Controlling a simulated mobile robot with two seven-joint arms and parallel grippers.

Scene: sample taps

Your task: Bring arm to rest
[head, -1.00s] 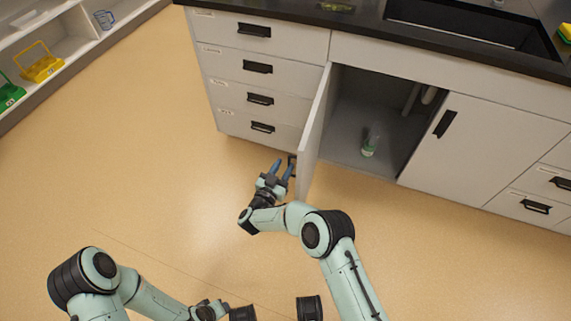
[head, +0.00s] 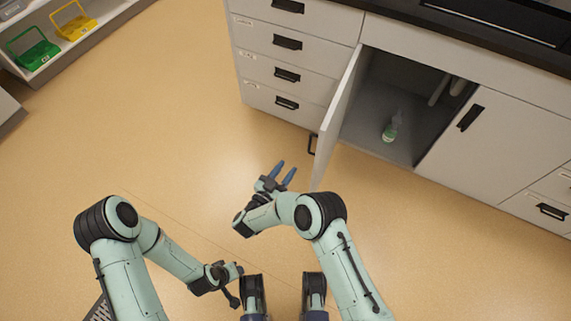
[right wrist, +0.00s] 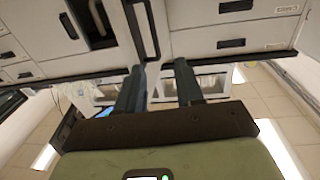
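My right gripper (head: 283,173) is open and empty, in front of the cabinet and below the open cabinet door (head: 337,120). Its two blue-grey fingers also show apart in the right wrist view (right wrist: 160,85). The door's dark handle (head: 312,144) stands a little beyond the fingertips, apart from them. My left gripper (head: 232,272) is low at the lower middle of the head view, with its arm bent. Its fingers are too small and dark to tell whether they are open or shut.
A green-and-clear bottle (head: 390,131) stands inside the open sink cabinet (head: 410,150). A drawer stack (head: 285,60) is left of it. Green (head: 35,52) and yellow (head: 74,24) carriers sit on a shelf at upper left. The floor (head: 170,130) between is clear.

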